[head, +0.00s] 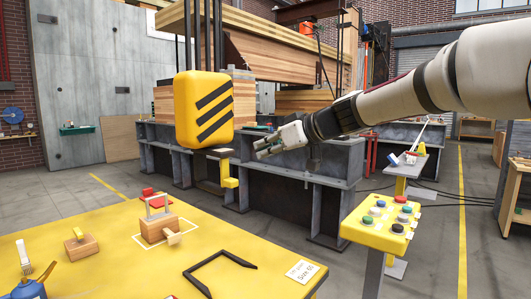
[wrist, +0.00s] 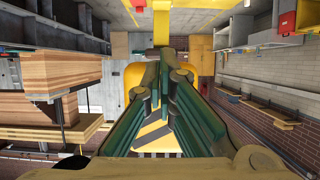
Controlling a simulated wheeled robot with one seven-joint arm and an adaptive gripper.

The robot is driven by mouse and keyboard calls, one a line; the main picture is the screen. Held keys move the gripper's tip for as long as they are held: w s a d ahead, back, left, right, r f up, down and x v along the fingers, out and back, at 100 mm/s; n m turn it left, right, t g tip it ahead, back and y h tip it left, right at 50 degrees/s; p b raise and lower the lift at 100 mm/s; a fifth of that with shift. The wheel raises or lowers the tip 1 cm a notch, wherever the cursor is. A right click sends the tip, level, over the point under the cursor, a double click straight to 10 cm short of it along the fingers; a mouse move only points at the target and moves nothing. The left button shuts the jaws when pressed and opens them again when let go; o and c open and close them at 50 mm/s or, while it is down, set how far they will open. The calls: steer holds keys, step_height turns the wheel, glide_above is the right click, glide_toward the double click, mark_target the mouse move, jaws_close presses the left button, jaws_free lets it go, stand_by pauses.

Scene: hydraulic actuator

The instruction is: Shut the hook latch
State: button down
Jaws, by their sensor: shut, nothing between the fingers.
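A yellow crane block (head: 204,110) with black diagonal stripes hangs on dark cables in the head view. A yellow hook-shaped piece (head: 229,183) shows just below it, with a small gap beside its upper part. I cannot make out a separate latch or its position. My gripper (head: 260,150) is to the right of the hook piece and below the block, pointing left, its fingers together and empty. In the wrist view the shut green-padded fingers (wrist: 158,72) stand in front of the striped yellow block (wrist: 152,142) and hide part of it.
A yellow table (head: 115,270) in front carries wooden blocks with handles (head: 160,227), a black bracket (head: 220,268) and an oil can (head: 27,286). A button panel (head: 382,225) stands at the right. A dark steel press bed (head: 290,180) stands behind my gripper.

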steer(key=s+d+f+b, duration=0.2)
steer(key=s+d+f, duration=0.2)
steer(key=f, duration=0.3)
steer(key=shift+d+b, duration=0.4)
steer(key=shift+d, duration=0.15)
steer(key=shift+s, duration=0.1)
steer(key=s+d+f+m+g+h+p, duration=0.1)
steer(key=s+d+m+h+p, duration=0.2)
steer(key=s, duration=1)
steer(key=s+d+f+m+g+h+p, duration=0.1)
steer(key=s+d+f+m+h+p, duration=0.1)
steer(key=s+d, duration=0.6)
steer(key=s+d+f+m+g+h+p, duration=0.1)
steer(key=s+d+m+h+p, duration=0.3)
steer(key=s, duration=1.6)
steer(key=shift+s+d+f+m+g+h+p, duration=0.2)
steer(key=shift+d+m+g+h+p, duration=0.25)
steer(key=shift+d+m+h, duration=0.3)
